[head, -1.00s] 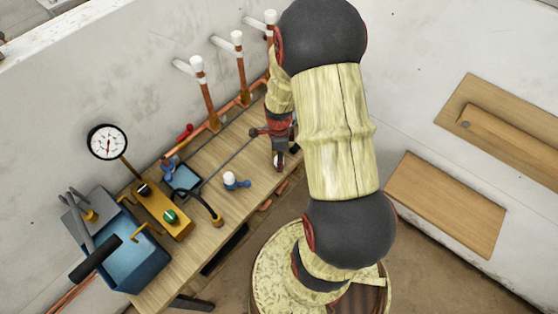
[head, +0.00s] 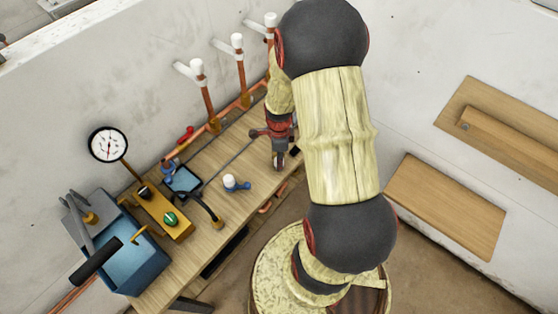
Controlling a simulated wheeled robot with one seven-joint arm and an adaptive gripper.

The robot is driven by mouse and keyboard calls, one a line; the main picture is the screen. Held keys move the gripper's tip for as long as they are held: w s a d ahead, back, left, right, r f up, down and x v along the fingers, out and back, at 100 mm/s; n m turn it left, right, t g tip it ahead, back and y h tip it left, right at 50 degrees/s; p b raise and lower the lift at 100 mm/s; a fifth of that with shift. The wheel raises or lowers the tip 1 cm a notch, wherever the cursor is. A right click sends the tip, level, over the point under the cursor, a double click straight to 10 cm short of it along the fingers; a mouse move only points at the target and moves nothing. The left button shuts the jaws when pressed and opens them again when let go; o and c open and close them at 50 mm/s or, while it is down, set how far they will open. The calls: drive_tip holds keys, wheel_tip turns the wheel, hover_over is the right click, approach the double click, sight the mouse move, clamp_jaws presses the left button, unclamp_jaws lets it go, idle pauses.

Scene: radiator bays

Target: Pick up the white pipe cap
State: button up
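White caps sit on top of three upright copper pipes along the wall: a left one (head: 197,65), a middle one (head: 237,39) and a right one (head: 270,19). Another small white piece (head: 229,180) stands on the bench beside a blue fitting; I cannot tell whether it is a separate cap or part of that fitting. My gripper (head: 279,164) points down over the right part of the bench, to the right of this white piece and apart from it. Its fingers are too small to tell open from shut, and anything between them is hidden.
The wooden bench (head: 178,250) runs along the wall. It carries a blue bin (head: 140,270), a yellow block with a green knob (head: 165,212), a small blue tray (head: 184,179) and a dial gauge (head: 108,144). A copper pipe and red handle (head: 186,133) lie along its back.

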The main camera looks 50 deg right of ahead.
wheel_tip(320, 180, up, 3)
drive_tip(key=shift+f+p, duration=0.15)
drive_tip(key=shift+p, duration=0.25)
drive_tip(key=s+d+r+p, duration=0.2)
drive_tip(key=s+r+p, duration=0.1)
drive_tip(key=s+r, duration=0.3)
drive_tip(key=s+d+r+p, duration=0.2)
drive_tip(key=s+r+p, duration=0.2)
drive_tip(key=s+r, duration=0.3)
drive_tip(key=shift+d+r, duration=0.35)
drive_tip(key=shift+r, duration=0.45)
drive_tip(key=shift+s, duration=0.15)
